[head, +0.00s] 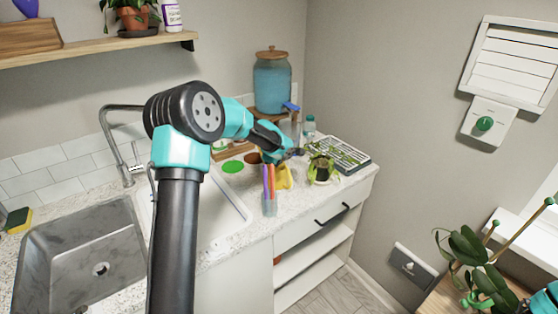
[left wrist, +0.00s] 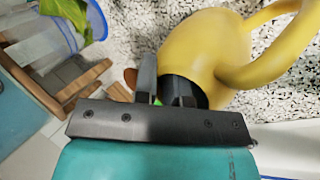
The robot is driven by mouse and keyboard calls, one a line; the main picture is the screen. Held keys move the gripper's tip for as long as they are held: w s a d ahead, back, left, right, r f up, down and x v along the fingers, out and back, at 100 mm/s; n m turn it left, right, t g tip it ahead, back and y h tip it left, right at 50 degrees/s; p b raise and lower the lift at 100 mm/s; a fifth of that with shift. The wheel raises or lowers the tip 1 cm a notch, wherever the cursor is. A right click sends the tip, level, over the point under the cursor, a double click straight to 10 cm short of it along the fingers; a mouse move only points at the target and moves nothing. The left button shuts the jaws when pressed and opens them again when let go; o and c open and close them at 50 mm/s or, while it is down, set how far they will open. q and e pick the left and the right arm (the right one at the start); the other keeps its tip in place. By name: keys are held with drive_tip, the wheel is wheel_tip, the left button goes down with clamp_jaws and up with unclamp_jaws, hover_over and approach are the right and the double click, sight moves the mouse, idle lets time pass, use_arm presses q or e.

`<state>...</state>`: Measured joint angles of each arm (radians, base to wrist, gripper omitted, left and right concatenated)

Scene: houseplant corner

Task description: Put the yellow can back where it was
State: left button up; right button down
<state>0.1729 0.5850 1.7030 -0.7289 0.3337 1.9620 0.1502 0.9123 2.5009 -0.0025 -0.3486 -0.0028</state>
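The yellow can (head: 284,178), a watering can with a looped handle, is at the back of the counter, right behind the cup of colored sticks. My left gripper (head: 294,153) reaches down to its top. In the left wrist view the can (left wrist: 205,45) fills the upper right, and its dark opening is beside my fingers (left wrist: 164,85). The fingers are close together with the can's rim between them, one finger at the opening and one outside. Whether the can touches the counter is hard to tell.
A clear cup of colored sticks (head: 269,204) stands in front of the can. A green disc (head: 232,167) lies to the left, a green-and-dark pot (head: 322,170) and a seedling tray (head: 340,152) to the right. A blue dispenser (head: 272,85) stands behind. The sink (head: 85,240) is at left.

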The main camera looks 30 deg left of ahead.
use_arm(q)
drive_tip(key=o, duration=0.5)
drive_tip(key=shift+c, duration=0.2)
drive_tip(key=v, duration=1.2)
drive_tip(key=shift+r, duration=0.1)
